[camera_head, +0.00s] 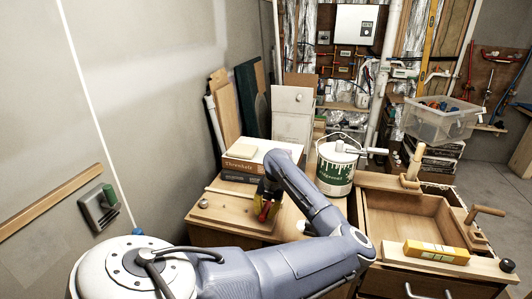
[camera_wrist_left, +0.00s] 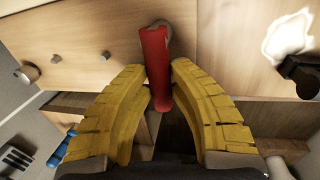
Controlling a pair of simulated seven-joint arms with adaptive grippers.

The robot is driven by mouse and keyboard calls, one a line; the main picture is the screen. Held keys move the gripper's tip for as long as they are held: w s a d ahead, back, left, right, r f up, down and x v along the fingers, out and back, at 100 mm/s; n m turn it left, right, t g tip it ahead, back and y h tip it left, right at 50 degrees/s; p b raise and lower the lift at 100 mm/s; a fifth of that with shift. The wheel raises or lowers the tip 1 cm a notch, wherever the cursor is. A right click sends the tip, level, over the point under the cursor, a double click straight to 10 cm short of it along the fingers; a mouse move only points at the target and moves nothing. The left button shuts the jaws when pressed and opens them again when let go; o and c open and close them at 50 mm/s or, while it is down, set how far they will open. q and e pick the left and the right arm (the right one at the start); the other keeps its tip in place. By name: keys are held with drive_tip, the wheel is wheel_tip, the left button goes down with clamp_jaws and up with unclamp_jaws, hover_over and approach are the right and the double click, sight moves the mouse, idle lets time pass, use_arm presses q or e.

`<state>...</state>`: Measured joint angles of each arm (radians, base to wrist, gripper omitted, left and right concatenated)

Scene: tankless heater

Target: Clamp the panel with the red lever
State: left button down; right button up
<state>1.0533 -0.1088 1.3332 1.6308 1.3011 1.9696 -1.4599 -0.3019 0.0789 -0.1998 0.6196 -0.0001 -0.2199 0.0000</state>
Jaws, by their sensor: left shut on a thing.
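My left gripper (camera_head: 267,207) reaches down over the front of the wooden bench, its yellow fingers shut on the red lever. In the left wrist view the red lever (camera_wrist_left: 155,58) stands between the two yellow fingers of the gripper (camera_wrist_left: 158,75), its upper end sticking out past them. A flat light-wood panel (camera_head: 230,212) lies on the bench beside the gripper, with a small round knob (camera_head: 203,203) on it. My gripper and arm hide the lever's base and any clamp there. My right gripper is in neither view.
A box (camera_head: 240,166) stands behind the panel, and a green-and-white paint can (camera_head: 335,170) stands to the right of my arm. Farther right are an open wooden drawer box (camera_head: 405,240) and a yellow box (camera_head: 436,252). The wall is close on the left.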

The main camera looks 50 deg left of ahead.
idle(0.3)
use_arm(q)
drive_tip(key=c, duration=1.3)
unclamp_jaws()
drive_tip(key=shift+o, duration=0.3)
wheel_tip(320, 180, up, 12)
drive_tip(key=w+d, duration=0.1)
drive_tip(key=shift+w+d+f, duration=0.15)
drive_tip(key=shift+d, duration=0.25)
